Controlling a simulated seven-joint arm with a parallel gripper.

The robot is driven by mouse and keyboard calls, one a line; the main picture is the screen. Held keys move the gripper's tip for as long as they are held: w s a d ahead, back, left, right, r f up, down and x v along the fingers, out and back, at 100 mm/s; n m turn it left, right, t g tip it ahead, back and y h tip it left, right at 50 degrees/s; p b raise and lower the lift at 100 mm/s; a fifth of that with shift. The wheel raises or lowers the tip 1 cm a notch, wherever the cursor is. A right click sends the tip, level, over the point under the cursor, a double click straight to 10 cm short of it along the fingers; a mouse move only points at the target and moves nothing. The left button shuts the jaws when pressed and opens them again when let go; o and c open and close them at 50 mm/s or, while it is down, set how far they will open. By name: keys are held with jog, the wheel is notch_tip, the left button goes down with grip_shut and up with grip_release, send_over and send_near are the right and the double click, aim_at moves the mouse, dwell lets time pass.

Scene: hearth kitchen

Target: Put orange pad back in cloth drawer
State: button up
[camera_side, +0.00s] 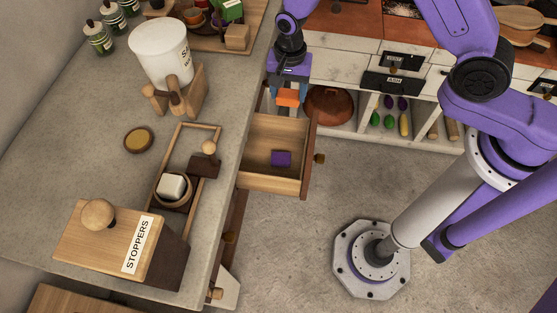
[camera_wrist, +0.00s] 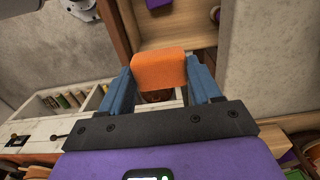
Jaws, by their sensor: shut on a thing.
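The orange pad (camera_side: 288,97) is a small orange block held between the fingertips of my gripper (camera_side: 289,92). In the wrist view the orange pad (camera_wrist: 159,69) sits between the two blue fingers of my gripper (camera_wrist: 160,80). The wooden drawer (camera_side: 261,186) is pulled open from the counter. A purple pad (camera_side: 281,158) lies inside it, and it also shows at the top of the wrist view (camera_wrist: 158,3). In the side view my gripper and the orange pad are at the drawer's far end, above its rim level. The exact height is hard to tell.
The grey counter (camera_side: 75,130) lies left of the drawer, with a white canister (camera_side: 160,50), a wooden tray (camera_side: 209,130) and a STOPPERS box (camera_side: 105,240). Behind are shelves with vegetables (camera_side: 389,119) and a brown round lid (camera_side: 329,104).

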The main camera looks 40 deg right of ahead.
send_near(286, 146)
notch_tip(286, 146, down, 6)
jog(key=shift+r, duration=0.25)
dwell(0.5)
jog(key=shift+f, duration=0.15)
jog(key=o, duration=0.9)
jog(key=shift+o, duration=0.2)
notch_tip(286, 146, up, 12)
jog(key=shift+r, duration=0.2)
